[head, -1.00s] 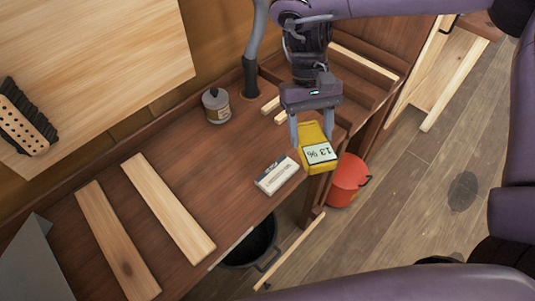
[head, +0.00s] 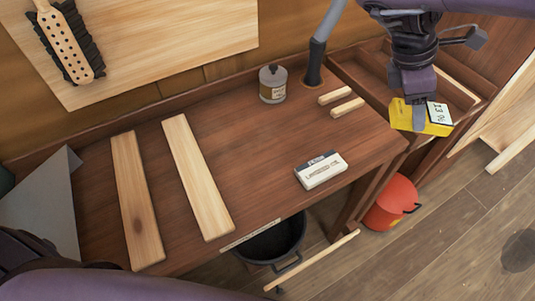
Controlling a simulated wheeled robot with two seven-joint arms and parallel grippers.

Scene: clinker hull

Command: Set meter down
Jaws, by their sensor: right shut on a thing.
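The yellow meter (head: 402,116), with a pale display reading 13 %, is at the upper right of the head view. My right gripper (head: 418,118) is shut on it, and one finger crosses in front of its body. The meter is over the right end of the wooden bench (head: 265,160), near the recessed tray section (head: 372,68). It appears held above the surface, but the exact gap is hard to tell. My left gripper is not in view; only a part of my left arm shows at the lower left.
A white labelled box (head: 320,172) lies near the bench's front edge. A grey tin (head: 272,84), two short wood strips (head: 340,100) and two long planks (head: 198,178) are on the bench. The bench middle is clear.

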